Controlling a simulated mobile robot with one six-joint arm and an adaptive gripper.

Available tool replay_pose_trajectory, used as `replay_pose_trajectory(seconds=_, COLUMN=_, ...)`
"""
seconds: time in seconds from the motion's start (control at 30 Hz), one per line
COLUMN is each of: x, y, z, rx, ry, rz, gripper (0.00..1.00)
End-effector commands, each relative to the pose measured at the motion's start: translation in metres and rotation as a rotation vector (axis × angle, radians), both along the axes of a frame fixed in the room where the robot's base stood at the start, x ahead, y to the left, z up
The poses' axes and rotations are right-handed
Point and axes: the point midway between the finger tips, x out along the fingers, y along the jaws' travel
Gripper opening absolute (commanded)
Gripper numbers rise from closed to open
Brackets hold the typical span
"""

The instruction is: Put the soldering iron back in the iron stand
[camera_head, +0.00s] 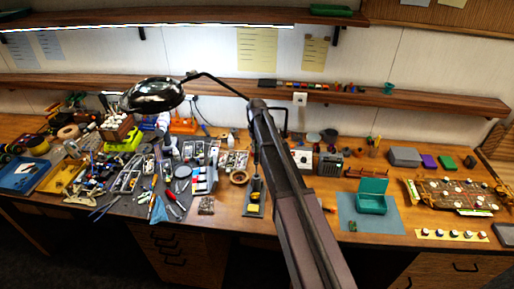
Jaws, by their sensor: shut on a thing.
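The iron stand (254,211) is a small dark base with a yellow pad, near the front edge of the bench, left of my arm. My arm rises across the middle of the view, and my gripper (257,172) hangs down from its far end, just above the stand. My gripper is shut on a slim, dark piece, which appears to be the soldering iron (257,187). It is small and dark here, so its tip and any contact with the stand cannot be made out.
A tape roll (239,177) lies just left of the stand. A dark mat (135,208) crowded with tools covers the left. A teal box (372,203) stands on a blue mat at right. A black lamp (152,95) overhangs the left bench. My arm hides some bench.

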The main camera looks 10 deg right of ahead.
Motion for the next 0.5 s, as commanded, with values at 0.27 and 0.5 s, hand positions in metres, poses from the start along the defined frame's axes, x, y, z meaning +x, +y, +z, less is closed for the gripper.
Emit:
replay_pose_trajectory(seconds=0.27, x=0.0000, y=0.0001, z=-0.0071, rx=0.000, ry=0.000, rz=0.000, gripper=0.00)
replay_pose_trajectory(seconds=0.5, x=0.0000, y=0.0003, z=-0.0121, rx=0.000, ry=0.000, rz=0.000, gripper=0.00)
